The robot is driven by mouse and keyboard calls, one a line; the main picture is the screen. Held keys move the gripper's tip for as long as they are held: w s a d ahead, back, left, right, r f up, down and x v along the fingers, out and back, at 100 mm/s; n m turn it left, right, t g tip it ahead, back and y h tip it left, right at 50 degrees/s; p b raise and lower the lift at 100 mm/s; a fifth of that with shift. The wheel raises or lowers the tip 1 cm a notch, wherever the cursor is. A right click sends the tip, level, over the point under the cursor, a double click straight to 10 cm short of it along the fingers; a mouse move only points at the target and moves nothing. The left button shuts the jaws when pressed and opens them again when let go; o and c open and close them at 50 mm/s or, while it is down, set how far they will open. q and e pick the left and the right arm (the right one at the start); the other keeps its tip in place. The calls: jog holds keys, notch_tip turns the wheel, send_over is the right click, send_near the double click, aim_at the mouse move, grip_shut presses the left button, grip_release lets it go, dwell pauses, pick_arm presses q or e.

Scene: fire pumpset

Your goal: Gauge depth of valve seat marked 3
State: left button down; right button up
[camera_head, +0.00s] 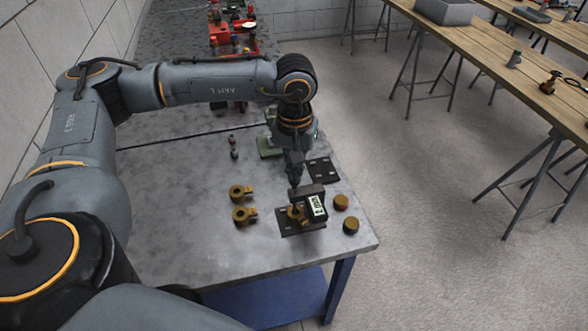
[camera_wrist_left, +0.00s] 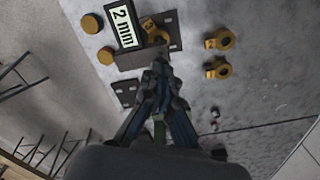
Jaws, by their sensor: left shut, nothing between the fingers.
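A dark depth gauge (camera_head: 305,191) with a lit display (camera_head: 316,207) stands over a brass valve seat part (camera_head: 297,216) on a dark plate (camera_head: 290,229). My right gripper is not in view.
Two brass valve parts (camera_head: 242,215) lie left of the plate. Two brass caps (camera_head: 341,202) lie to its right, near the table edge. A second dark plate (camera_head: 324,170) lies behind. The table's left front is clear. Red equipment (camera_head: 232,40) stands at the far end.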

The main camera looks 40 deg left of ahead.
pick_arm(q)
jog(key=shift+f+b, duration=0.6)
jog(key=shift+f, duration=0.15)
jog(key=shift+r, duration=0.1)
dwell(0.5)
jog(key=shift+r+p, duration=1.8)
jog(key=shift+r, duration=1.65)
